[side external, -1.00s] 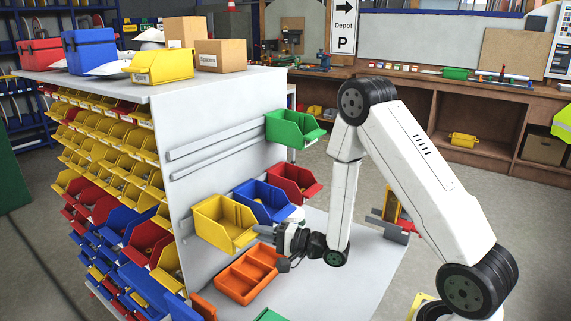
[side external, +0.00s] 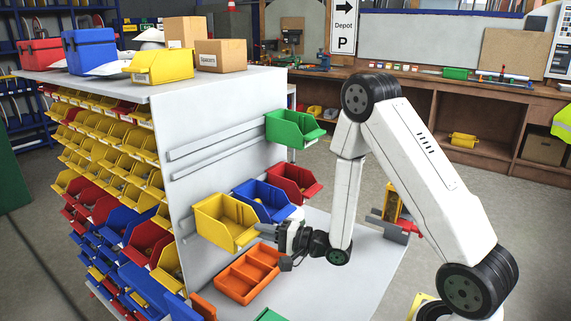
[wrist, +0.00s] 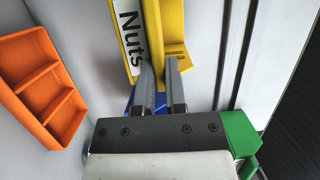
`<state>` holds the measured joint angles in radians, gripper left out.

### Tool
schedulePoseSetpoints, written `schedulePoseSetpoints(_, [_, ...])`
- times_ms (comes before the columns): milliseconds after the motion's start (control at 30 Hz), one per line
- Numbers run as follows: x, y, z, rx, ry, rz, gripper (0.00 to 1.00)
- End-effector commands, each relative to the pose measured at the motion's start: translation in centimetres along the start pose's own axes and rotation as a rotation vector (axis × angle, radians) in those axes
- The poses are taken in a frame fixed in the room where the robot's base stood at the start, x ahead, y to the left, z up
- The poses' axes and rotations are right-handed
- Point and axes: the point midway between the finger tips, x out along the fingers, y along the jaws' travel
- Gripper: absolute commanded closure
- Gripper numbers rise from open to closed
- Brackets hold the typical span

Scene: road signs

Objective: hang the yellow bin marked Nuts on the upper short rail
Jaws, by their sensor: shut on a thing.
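The yellow bin marked Nuts (side external: 222,221) is in front of the grey side panel, at the left end of a row of bins. In the wrist view the bin (wrist: 173,20) shows its white "Nuts" label. My gripper (side external: 262,229) is shut on the bin's front edge; its two grey fingers (wrist: 160,70) are close together there. Two grey rails run along the panel, an upper one (side external: 215,141) and a lower one (side external: 215,157), both above the held bin. Whether the bin's back touches the panel cannot be told.
A green bin (side external: 292,129) is at the right end of the rails. A blue bin (side external: 263,203) and a red bin (side external: 295,183) are to the right of the held bin. An orange divided tray (side external: 247,274) is below. The rails left of the green bin are clear.

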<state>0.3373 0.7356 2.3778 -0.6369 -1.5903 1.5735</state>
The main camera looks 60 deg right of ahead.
Motion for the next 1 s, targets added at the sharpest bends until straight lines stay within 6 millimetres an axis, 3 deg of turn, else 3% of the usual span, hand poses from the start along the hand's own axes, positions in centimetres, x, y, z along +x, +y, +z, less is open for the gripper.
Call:
schedulePoseSetpoints(600, [-3.9, -0.2, 1.2, 0.0, 0.001, -0.002, 1.0])
schedulePoseSetpoints(1000, [-4.2, -0.3, 1.3, -0.001, 0.0, -0.002, 1.0])
